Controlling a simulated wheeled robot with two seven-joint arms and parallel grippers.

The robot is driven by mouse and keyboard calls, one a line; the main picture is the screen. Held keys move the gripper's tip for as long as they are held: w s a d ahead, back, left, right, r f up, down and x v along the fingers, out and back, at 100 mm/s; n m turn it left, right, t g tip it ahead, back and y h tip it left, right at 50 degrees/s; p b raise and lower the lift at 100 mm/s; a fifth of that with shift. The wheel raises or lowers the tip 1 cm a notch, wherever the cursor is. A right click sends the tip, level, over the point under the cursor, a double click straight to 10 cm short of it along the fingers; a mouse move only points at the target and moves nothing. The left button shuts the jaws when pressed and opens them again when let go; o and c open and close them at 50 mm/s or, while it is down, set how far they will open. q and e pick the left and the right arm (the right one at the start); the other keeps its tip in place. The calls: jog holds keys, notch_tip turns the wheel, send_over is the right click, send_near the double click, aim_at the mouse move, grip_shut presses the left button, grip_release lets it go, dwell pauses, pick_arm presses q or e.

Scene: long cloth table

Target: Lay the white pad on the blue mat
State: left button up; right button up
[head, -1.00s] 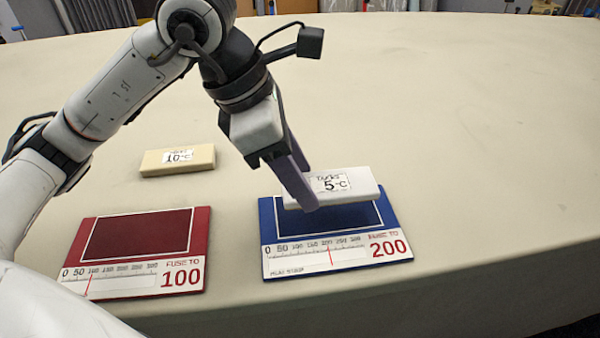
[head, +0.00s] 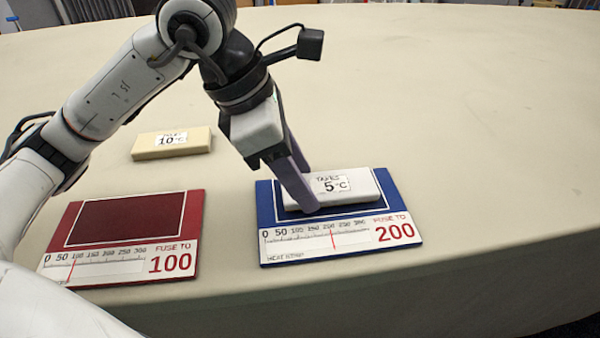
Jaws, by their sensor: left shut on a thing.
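The white pad (head: 352,188), marked 5°C, is over the dark framed area of the blue mat (head: 265,203). It looks low, at or very near the mat's surface; I cannot tell for sure that it touches. My left gripper (head: 308,188) comes down from above and is shut on the pad's left end, one finger in front of it and one behind. The mat's label strip reads 200 and stays uncovered. My right gripper is not in view.
A red mat (head: 195,215) marked 100 lies empty at the left. A cream pad (head: 172,147) marked 10°C lies behind it. The table's cloth (head: 480,130) is clear to the right and back. The table's front edge runs just in front of the mats.

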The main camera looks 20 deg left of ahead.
pick_arm(q)
jog(key=shift+f, duration=0.15)
jog(key=shift+f, duration=0.1)
jog(key=o, duration=1.1)
jog(key=v, duration=1)
jog(key=shift+p, duration=0.35)
